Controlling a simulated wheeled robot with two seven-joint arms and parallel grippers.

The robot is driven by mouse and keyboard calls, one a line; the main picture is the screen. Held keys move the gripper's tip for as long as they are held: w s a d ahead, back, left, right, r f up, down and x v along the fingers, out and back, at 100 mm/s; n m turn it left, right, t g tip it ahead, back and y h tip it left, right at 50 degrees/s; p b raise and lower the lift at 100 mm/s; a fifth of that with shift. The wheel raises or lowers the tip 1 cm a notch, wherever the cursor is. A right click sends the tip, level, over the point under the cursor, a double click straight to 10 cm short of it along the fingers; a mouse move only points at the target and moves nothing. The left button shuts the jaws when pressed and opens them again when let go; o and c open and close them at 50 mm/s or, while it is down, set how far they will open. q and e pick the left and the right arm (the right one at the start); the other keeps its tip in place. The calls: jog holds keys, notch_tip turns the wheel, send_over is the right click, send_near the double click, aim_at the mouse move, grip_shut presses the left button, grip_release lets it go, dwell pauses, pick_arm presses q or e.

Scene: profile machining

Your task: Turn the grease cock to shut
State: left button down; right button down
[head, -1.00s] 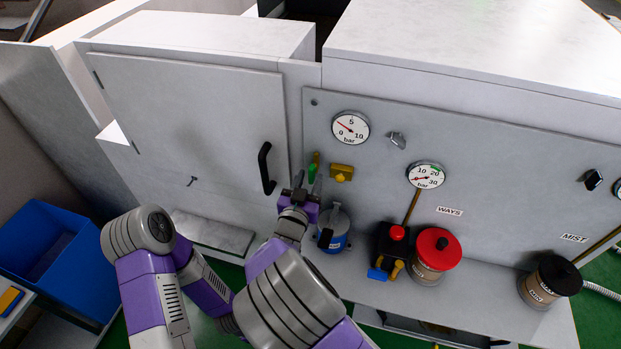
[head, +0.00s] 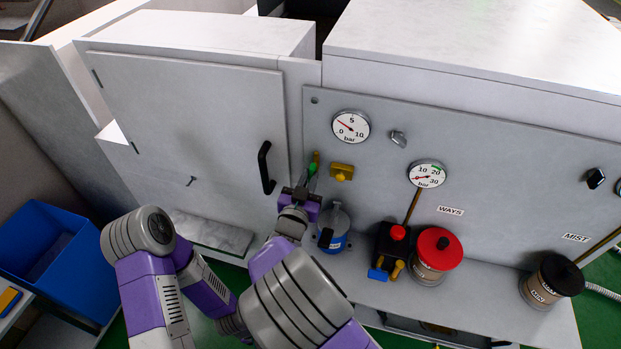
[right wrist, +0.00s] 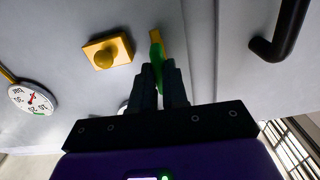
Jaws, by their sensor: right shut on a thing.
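The grease cock shows as a green lever on a brass fitting, on the grey panel just right of the cabinet door. In the head view only part of the green lever (head: 312,169) shows beside the fingers. In the right wrist view the green lever (right wrist: 156,58) stands between my fingertips, with the brass fitting (right wrist: 155,35) behind it. My right gripper (head: 305,182) is shut on the lever; its fingers (right wrist: 160,82) lie on both sides of it. My left arm shows at the lower left, but its gripper is not visible.
A yellow block with a knob (head: 341,172) is close right of the lever. A black door handle (head: 265,168) is close left. A blue container (head: 335,230) stands below, near my right wrist. A pressure gauge (head: 351,127) is above right.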

jog(key=shift+m+b, duration=1.9)
jog(key=shift+b, duration=0.25)
jog(key=m+b, duration=0.4)
jog(key=b, duration=0.2)
jog(key=shift+f+m, duration=0.1)
jog(key=shift+m, duration=0.2)
